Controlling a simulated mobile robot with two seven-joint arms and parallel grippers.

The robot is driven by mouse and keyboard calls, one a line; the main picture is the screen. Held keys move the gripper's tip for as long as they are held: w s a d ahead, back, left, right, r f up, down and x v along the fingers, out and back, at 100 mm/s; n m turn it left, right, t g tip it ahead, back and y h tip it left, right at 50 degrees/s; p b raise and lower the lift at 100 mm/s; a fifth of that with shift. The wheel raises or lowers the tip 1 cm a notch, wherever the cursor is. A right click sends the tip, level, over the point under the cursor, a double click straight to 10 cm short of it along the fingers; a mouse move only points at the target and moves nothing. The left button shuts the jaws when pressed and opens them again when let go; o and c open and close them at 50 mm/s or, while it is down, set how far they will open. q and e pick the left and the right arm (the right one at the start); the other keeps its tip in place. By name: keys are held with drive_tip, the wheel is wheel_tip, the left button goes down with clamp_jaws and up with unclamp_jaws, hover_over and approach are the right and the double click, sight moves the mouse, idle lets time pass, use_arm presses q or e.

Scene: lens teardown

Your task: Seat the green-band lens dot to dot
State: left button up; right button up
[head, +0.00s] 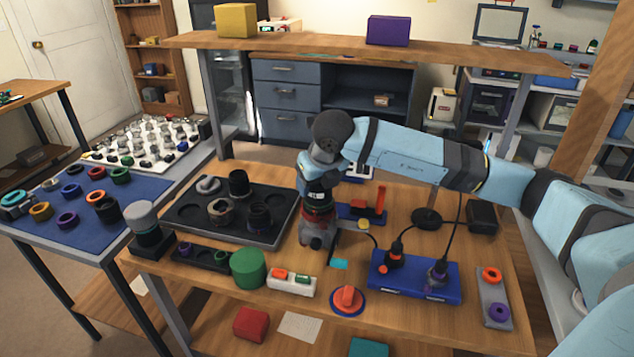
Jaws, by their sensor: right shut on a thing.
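My right gripper (316,242) hangs low over the middle of the table, pointing down. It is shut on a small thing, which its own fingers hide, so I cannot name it. A dark narrow tray (201,258) to its left holds a small piece with a green ring (220,257) and one with a purple ring (185,248). The green ring may be the green-band lens; no dots can be made out. A large dark tray (180,217) behind it holds several dark lens barrels, one of them open-topped (259,216). My left gripper is out of view.
A green cylinder (248,268), a white block with coloured tops (291,283) and a red knob on a blue disc (348,299) stand near the front. A blue station (414,275) with cabled plugs stands to the right. A raised shelf (330,46) crosses the back.

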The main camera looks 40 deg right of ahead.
use_arm(q)
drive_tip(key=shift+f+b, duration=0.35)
drive_tip(key=shift+b, duration=0.4)
use_arm(e)
drive_tip(key=shift+f, duration=0.45)
idle(0.4)
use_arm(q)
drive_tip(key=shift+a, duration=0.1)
use_arm(e)
drive_tip(key=o, duration=1.2)
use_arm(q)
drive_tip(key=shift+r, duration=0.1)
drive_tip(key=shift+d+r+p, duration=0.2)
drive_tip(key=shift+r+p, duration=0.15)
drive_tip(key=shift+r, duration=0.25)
use_arm(e)
drive_tip(key=v, duration=1.4)
